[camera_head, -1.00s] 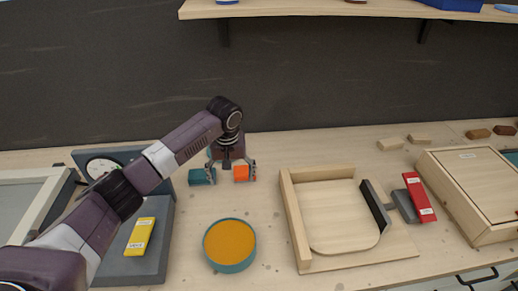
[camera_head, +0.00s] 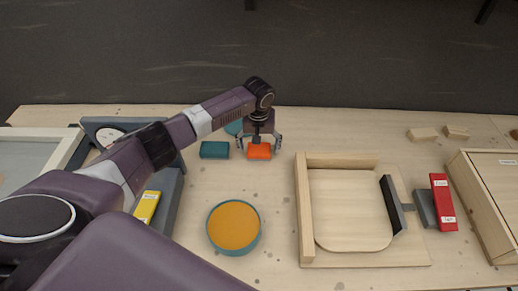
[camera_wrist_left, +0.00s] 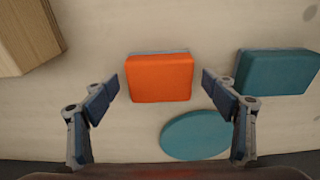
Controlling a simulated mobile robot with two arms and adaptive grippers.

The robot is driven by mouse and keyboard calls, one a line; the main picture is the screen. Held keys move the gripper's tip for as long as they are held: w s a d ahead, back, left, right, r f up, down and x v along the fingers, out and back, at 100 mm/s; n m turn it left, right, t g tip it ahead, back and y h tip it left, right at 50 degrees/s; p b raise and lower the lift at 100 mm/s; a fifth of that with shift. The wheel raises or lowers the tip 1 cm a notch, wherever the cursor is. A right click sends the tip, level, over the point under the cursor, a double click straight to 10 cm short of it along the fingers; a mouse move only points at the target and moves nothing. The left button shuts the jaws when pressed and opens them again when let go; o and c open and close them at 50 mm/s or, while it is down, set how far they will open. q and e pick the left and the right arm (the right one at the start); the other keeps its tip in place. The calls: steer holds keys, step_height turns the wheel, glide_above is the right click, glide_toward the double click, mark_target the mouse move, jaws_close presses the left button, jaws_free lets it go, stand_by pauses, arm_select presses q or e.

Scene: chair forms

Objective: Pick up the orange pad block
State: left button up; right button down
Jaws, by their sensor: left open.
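The orange pad block (camera_head: 259,153) lies on the wooden table near the back, to the right of a teal block (camera_head: 215,150). My left gripper (camera_head: 261,143) is open and hangs just over the orange block, one finger toward each side of it. In the left wrist view the orange block (camera_wrist_left: 159,78) sits between and a little beyond the two open fingers (camera_wrist_left: 163,92), with no visible contact. The teal block (camera_wrist_left: 277,72) lies right of the fingers there, and a teal round piece (camera_wrist_left: 196,135) lies below the orange block. My right gripper does not show.
A round teal dish with an orange top (camera_head: 234,227) stands in front. A wooden frame (camera_head: 303,222) is to the right, with a red labelled block (camera_head: 443,202) beyond it. A scale (camera_head: 104,130) with a yellow block (camera_head: 147,207) is at left.

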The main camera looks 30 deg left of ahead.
mark_target(259, 148)
arm_select(q)
steer(key=shift+w+f, duration=0.1)
steer(key=shift+f, duration=0.25)
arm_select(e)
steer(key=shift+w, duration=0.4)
arm_select(q)
steer(key=shift+c, duration=0.6)
steer(key=shift+r, duration=0.1)
steer(key=c, duration=1.2)
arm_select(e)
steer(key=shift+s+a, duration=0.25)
